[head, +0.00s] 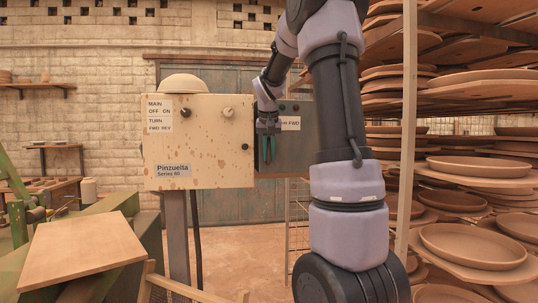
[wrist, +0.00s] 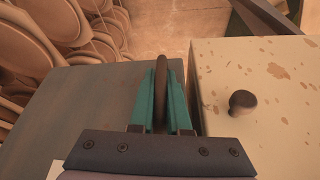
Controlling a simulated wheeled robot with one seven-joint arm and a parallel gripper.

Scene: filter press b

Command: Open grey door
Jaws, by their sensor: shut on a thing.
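The grey door (head: 297,150) is a flat grey panel with a white label, just right of the cream control box (head: 205,140) in the head view. In the wrist view the grey door (wrist: 70,105) fills the left side. My gripper (head: 267,158) is at the door's edge nearest the cream box, fingers pointing down. In the wrist view its teal fingers (wrist: 160,95) are shut on a dark, thin handle (wrist: 160,68). My arm hides part of the door's right side. I cannot tell whether the door is ajar.
The cream box, with dark knob (wrist: 242,102), stands close beside my gripper. Racks of clay plates (head: 470,170) fill the right. A wooden board (head: 78,248) lies front left. Clear floor (head: 240,235) shows below the box.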

